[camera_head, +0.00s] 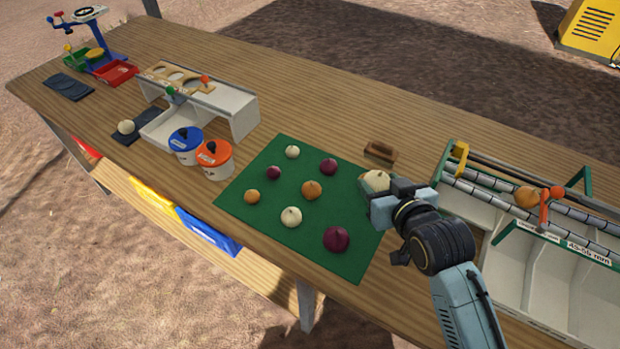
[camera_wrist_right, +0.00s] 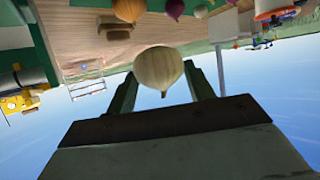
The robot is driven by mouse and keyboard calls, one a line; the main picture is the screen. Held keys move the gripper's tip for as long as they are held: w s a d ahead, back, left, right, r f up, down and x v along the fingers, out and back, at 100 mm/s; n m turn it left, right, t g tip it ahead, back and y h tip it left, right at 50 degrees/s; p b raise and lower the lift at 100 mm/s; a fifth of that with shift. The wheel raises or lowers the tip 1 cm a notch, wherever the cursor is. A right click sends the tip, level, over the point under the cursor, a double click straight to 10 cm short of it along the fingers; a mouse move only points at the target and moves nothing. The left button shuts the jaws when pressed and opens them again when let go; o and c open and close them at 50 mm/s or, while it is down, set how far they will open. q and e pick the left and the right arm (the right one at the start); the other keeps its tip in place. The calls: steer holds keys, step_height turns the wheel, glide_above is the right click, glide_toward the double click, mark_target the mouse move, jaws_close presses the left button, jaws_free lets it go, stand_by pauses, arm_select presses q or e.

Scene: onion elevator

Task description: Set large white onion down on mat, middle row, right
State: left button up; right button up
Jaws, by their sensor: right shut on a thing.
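The large white onion (camera_head: 376,181) is between the fingers of my right gripper (camera_head: 368,190), at the right edge of the green mat (camera_head: 265,217). The onion also fills the middle of the right wrist view (camera_wrist_right: 159,68), with a finger on each side. Whether its underside touches the mat is hidden. On the mat lie small white (camera_head: 292,152), large white-looking (camera_head: 291,217), purple (camera_head: 336,239), (camera_head: 328,166), (camera_head: 273,173) and orange onions (camera_head: 312,190), (camera_head: 252,197). My left gripper is not in view.
A small wooden block (camera_head: 380,152) lies behind the mat's right side. A roller sorter (camera_head: 500,200) with bins stands to the right. Blue (camera_head: 186,144) and orange-lidded pots (camera_head: 214,158) stand left of the mat. A white onion (camera_head: 126,127) sits on a dark pad farther left.

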steer(key=shift+w+a+f+n+g+y+p, duration=0.25)
steer(key=shift+w+a+n+g+y+p, duration=0.05)
steer(key=shift+w+a+n+y, duration=0.75)
steer(key=shift+s+a+f, duration=0.2)
steer(key=shift+a+f, duration=0.05)
steer(key=shift+f, duration=0.15)
step_height(320, 180, down, 9)
steer(key=shift+w+a+f+b, duration=0.1)
steer(key=shift+f+b, duration=0.05)
steer(key=shift+b, duration=0.95)
steer(key=shift+f, duration=0.4)
steer(key=o, duration=0.7)
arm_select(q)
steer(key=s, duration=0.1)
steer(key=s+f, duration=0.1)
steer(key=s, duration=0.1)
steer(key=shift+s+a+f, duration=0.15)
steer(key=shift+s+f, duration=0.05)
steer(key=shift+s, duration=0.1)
arm_select(e)
steer(key=shift+o, duration=0.2)
